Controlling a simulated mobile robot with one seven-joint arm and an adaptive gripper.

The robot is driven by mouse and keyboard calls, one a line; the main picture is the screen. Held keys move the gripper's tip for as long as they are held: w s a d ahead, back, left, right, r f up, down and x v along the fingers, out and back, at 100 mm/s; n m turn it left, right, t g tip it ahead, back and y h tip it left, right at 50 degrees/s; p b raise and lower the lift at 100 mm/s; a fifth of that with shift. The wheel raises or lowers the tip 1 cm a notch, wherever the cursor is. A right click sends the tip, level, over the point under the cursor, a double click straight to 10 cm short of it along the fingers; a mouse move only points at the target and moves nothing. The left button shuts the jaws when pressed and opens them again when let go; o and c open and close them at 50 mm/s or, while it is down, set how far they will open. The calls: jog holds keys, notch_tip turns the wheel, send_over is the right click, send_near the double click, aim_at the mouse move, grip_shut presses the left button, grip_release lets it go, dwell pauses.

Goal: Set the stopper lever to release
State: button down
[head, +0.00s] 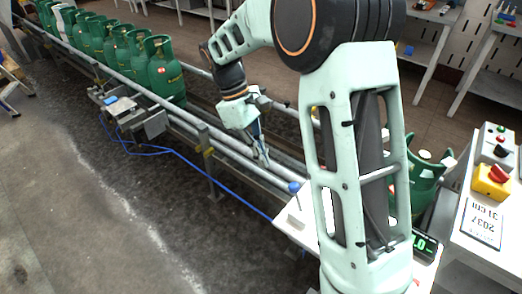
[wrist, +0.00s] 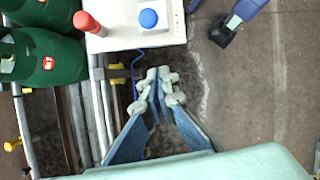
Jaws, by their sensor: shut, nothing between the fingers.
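My gripper (head: 260,155) is shut and empty above the near side of the conveyor rails in the head view. In the wrist view its fingertips (wrist: 160,80) meet, pointing towards a white box. On that box stand a blue round knob (wrist: 148,18) and a red-capped handle (wrist: 90,24); the fingers are apart from both. In the head view the blue knob (head: 294,187) is right of and below my gripper, and my arm hides much of the box. I cannot tell for sure which part is the stopper lever.
Several green gas cylinders (head: 165,72) stand in line on the conveyor (head: 130,75); another cylinder (head: 425,175) stands behind my arm. A bracket unit (head: 143,119) and a blue cable (head: 168,151) are at the near side. A control box (head: 492,181) stands at right.

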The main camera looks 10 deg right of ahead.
aim_at(297, 198)
jog(key=s+d+f, duration=0.3)
jog(key=d+f, duration=0.1)
jog(key=shift+s+d, duration=0.25)
jog(key=shift+d, duration=0.1)
dwell(0.3)
